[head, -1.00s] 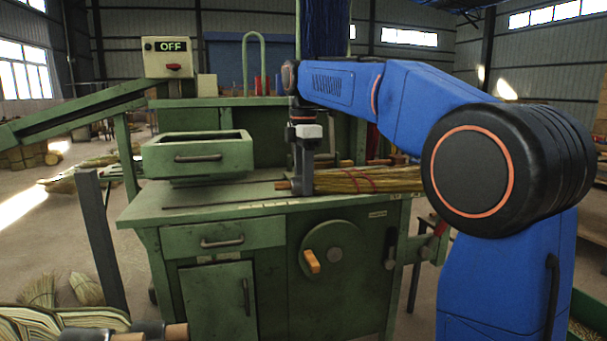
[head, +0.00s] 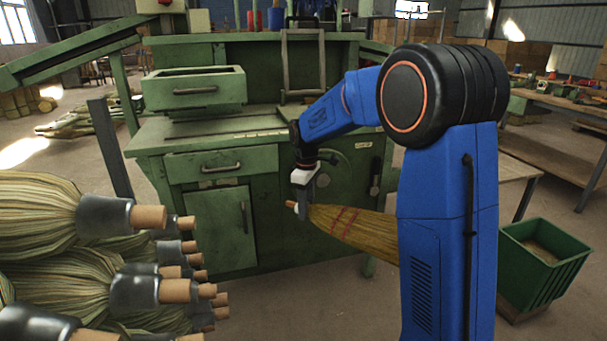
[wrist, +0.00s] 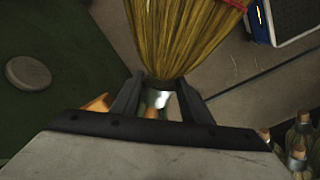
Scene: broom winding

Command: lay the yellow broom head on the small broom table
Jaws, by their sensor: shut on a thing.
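The yellow broom head (head: 358,228) has red binding bands and a short wooden stub at its narrow end. My gripper (head: 303,204) is shut on it near that stub, in front of the green machine. The bristles spread to the right and partly pass behind my blue arm. In the wrist view the bristles (wrist: 185,35) fan out beyond the jaws of my gripper (wrist: 160,92). A low pale table (head: 518,168) shows at right behind my arm, partly hidden. I cannot tell for sure whether it is the small broom table.
The green machine (head: 222,165) with drawers stands behind my gripper. Several broom heads with metal collars and wooden stubs (head: 150,217) are heaped at left. A green crate (head: 545,260) stands at right. A long workbench (head: 560,100) is farther back. Open floor shows below the broom head.

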